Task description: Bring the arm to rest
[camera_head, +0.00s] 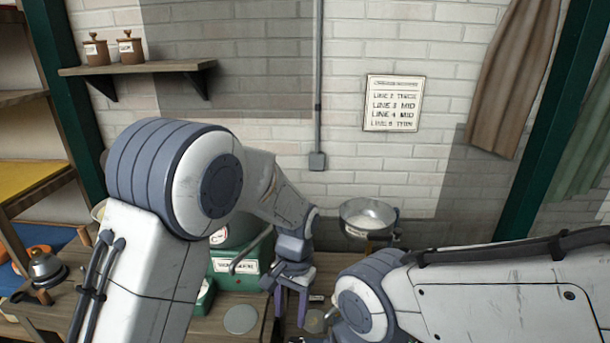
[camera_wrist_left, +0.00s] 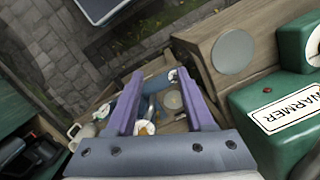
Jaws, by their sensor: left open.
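My left arm comes in from the left of the head view and bends down to the right.
A metal bowl (camera_head: 367,216) stands at the back of the counter. A grey disc (camera_head: 240,319) lies on the counter front, and a bell (camera_head: 46,266) is at the left. A wall shelf (camera_head: 150,67) holds two brown jars. Small items show below the fingers in the wrist view.

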